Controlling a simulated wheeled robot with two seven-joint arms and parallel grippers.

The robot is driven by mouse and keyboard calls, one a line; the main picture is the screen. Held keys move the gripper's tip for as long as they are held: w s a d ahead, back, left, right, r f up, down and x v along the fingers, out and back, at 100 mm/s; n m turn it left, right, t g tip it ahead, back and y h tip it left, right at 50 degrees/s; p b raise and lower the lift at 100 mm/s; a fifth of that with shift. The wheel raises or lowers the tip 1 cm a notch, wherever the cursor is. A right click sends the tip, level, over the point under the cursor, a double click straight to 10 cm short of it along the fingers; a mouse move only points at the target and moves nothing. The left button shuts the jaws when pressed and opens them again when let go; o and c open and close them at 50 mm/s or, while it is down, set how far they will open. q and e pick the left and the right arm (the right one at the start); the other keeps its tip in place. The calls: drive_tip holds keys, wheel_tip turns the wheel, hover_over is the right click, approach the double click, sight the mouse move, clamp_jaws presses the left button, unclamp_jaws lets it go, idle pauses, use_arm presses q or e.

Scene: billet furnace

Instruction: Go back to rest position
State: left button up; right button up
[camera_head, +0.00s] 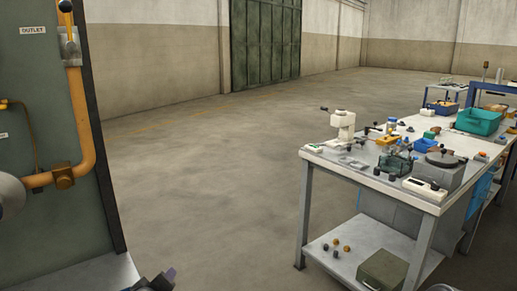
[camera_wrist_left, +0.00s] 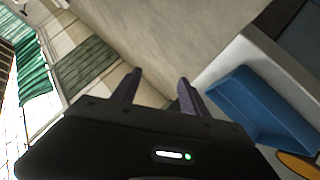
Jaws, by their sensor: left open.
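My left gripper (camera_wrist_left: 158,90) shows in the left wrist view with its two dark fingers apart and nothing between them. Beyond the fingers are bare floor and wall. In the head view, part of my left gripper (camera_head: 160,281) shows at the bottom edge, left of centre, mostly cut off by the frame. It is near the foot of the green furnace panel and touches nothing that I can see. My right gripper cannot be made out.
A green furnace panel (camera_head: 45,130) with an orange pipe (camera_head: 80,120) stands at the left. A white workbench (camera_head: 340,168) crowded with tools stands at the right, with a lower shelf (camera_head: 340,258). Open floor (camera_head: 210,170) lies between. A blue tray (camera_wrist_left: 250,100) shows in the left wrist view.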

use_arm(q)
drive_tip(key=s+d+f+m+g+h, duration=0.1)
drive_tip(key=s+d+f+m+g, duration=0.1)
drive_tip(key=s+d+f, duration=0.3)
drive_tip(key=s+d+f+m+g+h, duration=0.1)
drive_tip(key=d+f, duration=0.1)
drive_tip(key=f, duration=0.5)
drive_tip(key=s+d+f+m+g+h+p, duration=0.1)
drive_tip(key=s+d+f+g, duration=0.2)
drive_tip(key=s, duration=0.5)
drive_tip(key=s+d+f+m+g+h+p, duration=0.1)
drive_tip(key=s+d+f+m+g, duration=0.1)
drive_tip(key=s+d+f, duration=0.3)
drive_tip(key=s+d+f+m+g+h+p, duration=0.1)
drive_tip(key=s+d+f+g, duration=0.2)
drive_tip(key=s+f, duration=0.6)
drive_tip(key=s, duration=0.4)
drive_tip(key=shift+s+d+g, duration=0.25)
drive_tip(key=shift+d+g, duration=0.15)
drive_tip(key=shift+w+f, duration=0.1)
drive_tip(key=shift+c, duration=0.4)
drive_tip(key=shift+w, duration=0.1)
